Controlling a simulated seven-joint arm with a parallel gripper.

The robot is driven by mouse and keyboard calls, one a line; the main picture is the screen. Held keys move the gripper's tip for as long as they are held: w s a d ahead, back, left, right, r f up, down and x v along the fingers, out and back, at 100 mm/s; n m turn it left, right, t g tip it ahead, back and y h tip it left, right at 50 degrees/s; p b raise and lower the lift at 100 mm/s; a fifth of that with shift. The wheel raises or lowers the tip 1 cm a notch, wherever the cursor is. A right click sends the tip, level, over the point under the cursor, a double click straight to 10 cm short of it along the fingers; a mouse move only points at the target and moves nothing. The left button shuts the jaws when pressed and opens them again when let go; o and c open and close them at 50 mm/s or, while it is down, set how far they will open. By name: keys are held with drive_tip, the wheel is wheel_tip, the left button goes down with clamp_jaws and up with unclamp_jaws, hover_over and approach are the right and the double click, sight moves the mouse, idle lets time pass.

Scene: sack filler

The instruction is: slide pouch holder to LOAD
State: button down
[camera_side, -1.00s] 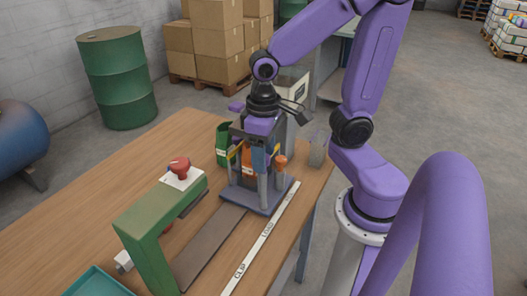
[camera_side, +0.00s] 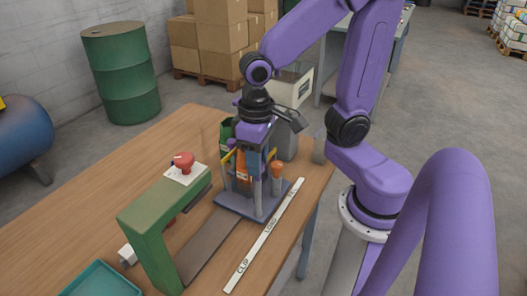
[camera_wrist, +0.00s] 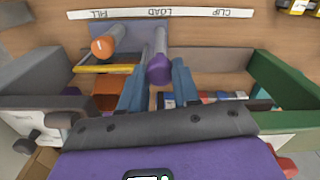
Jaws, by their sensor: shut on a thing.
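The pouch holder has a blue-grey base (camera_side: 236,204), upright posts and yellow arms; an orange pouch (camera_side: 243,170) shows in it. It stands on the dark rail (camera_side: 208,246) beside the label strip (camera_side: 254,252). In the wrist view the strip (camera_wrist: 190,13) reads FILL, LOAD, CLIP, upside down. The holder's base there spans from near FILL to about LOAD. My gripper (camera_wrist: 158,88) is shut on the holder's grey post with a purple top (camera_wrist: 160,68), one blue finger on each side. In the side view my gripper (camera_side: 257,165) partly hides the holder.
A green press frame (camera_side: 150,225) with a red button (camera_side: 184,162) spans the rail at the near left. A teal tray (camera_side: 100,282) lies at the front. An orange-topped post (camera_side: 277,173) stands right of my gripper. The table left of the rail is mostly clear.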

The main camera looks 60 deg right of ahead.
drive_tip(key=a, duration=0.8)
drive_tip(key=shift+a, duration=0.35)
drive_tip(key=shift+w+r, duration=0.1)
drive_tip(key=c, duration=0.8)
unclamp_jaws()
wheel_tip(320, 180, up, 17)
drive_tip(key=shift+r, duration=0.2)
drive_tip(key=shift+d+f, duration=0.1)
drive_tip(key=s+d+f+n, duration=0.4)
drive_tip(key=d+f+n, duration=0.1)
drive_tip(key=f, duration=0.3)
drive_tip(key=s+d+f+n, duration=0.5)
drive_tip(key=f, duration=0.4)
drive_tip(key=shift+s+d+n, duration=0.15)
drive_tip(key=shift+n, duration=0.15)
